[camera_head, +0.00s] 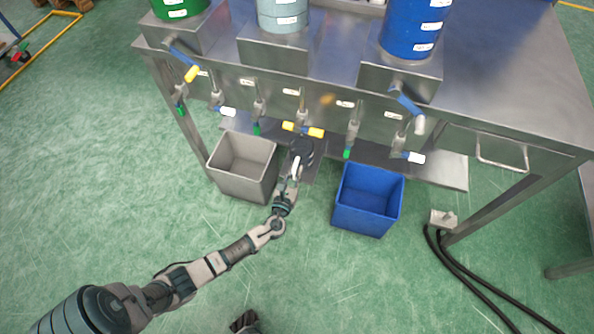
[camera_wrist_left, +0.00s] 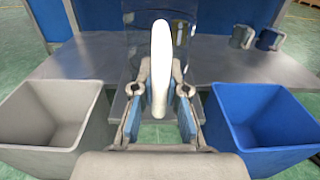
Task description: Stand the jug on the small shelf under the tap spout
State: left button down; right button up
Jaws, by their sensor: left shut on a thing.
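My left gripper (camera_head: 296,176) is shut on the white handle of the jug (camera_head: 303,146). In the left wrist view the gripper's blue-padded fingers (camera_wrist_left: 160,118) close around the handle (camera_wrist_left: 161,65), and the see-through jug body (camera_wrist_left: 142,35) shows behind it. The jug looks upright, over a grey metal shelf piece (camera_head: 312,171) that juts out between two bins. Whether its base touches the metal is hidden. A tap with a yellow lever (camera_head: 315,132) is just above the jug in the head view; its spout end is hidden.
A grey bin (camera_head: 246,190) stands left of the jug and a blue bin (camera_head: 367,222) right of it, close on both sides. Other taps hang along the steel bench (camera_head: 500,80). Black cables (camera_head: 470,272) lie on the green floor at right.

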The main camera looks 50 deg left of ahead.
pick_arm(q)
jog(key=c, duration=1.2)
grip_release()
jog(key=shift+f, duration=0.15)
